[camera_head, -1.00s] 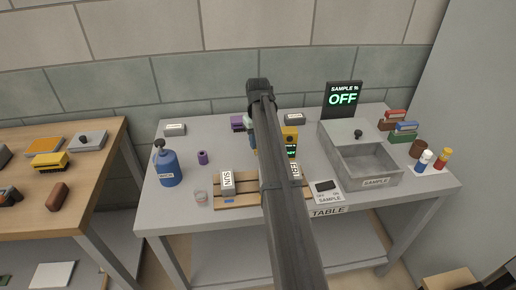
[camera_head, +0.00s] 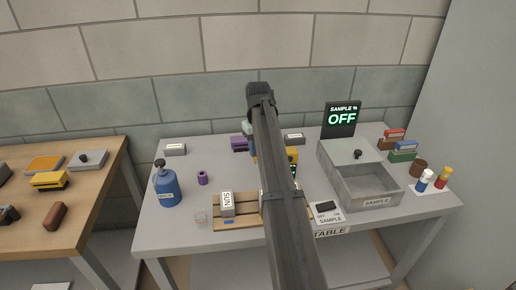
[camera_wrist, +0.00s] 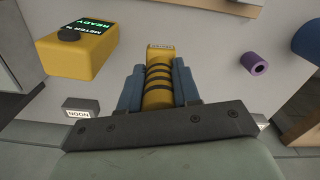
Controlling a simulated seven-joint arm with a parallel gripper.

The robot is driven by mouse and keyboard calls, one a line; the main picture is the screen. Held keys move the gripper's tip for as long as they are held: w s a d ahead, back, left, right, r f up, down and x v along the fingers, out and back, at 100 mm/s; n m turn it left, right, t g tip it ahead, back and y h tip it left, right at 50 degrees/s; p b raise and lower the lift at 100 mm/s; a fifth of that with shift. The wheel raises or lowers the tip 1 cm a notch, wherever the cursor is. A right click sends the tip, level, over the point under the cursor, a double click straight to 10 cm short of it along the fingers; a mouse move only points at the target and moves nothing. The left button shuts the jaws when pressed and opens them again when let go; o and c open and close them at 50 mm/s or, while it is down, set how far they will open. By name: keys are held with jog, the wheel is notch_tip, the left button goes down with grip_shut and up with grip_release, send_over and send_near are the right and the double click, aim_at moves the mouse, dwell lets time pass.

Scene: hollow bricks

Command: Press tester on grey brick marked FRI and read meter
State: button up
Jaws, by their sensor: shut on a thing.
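My gripper (camera_wrist: 158,85) is shut on a yellow tester with black bands (camera_wrist: 158,72), held between its blue fingers. A small label shows at the tester's far end, too small to read. In the head view my arm hides most of the gripper and the tester. The yellow meter (camera_wrist: 82,50) lies to the left in the wrist view, its screen reading METER % READY. It also shows partly behind my arm in the head view (camera_head: 292,156). No grey brick with a readable FRI mark shows now; my arm covers the right part of the wooden pallet (camera_head: 246,222).
A grey SUN brick (camera_head: 227,204) stands on the pallet. A blue bottle (camera_head: 167,188) and purple cylinder (camera_head: 203,178) are left. Labelled grey bricks (camera_head: 174,149) (camera_head: 293,138) lie at the back. A grey sample box (camera_head: 372,203) and an OFF display (camera_head: 341,118) are right.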

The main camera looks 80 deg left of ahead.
jog(key=w+d+r, duration=0.2)
jog(key=w+d, duration=0.8)
jog(key=d, duration=0.1)
jog(key=shift+w+d+f, duration=0.1)
jog(key=shift+w+f, duration=0.05)
jog(key=shift+f, duration=1.3)
jog(key=shift+w+d+f, duration=0.1)
jog(key=shift+w+f, duration=0.05)
jog(key=shift+f, duration=1.3)
jog(key=shift+f, duration=0.5)
dwell(0.3)
notch_tip(320, 180, up, 7)
dwell(1.0)
jog(key=shift+m, duration=0.3)
dwell(0.7)
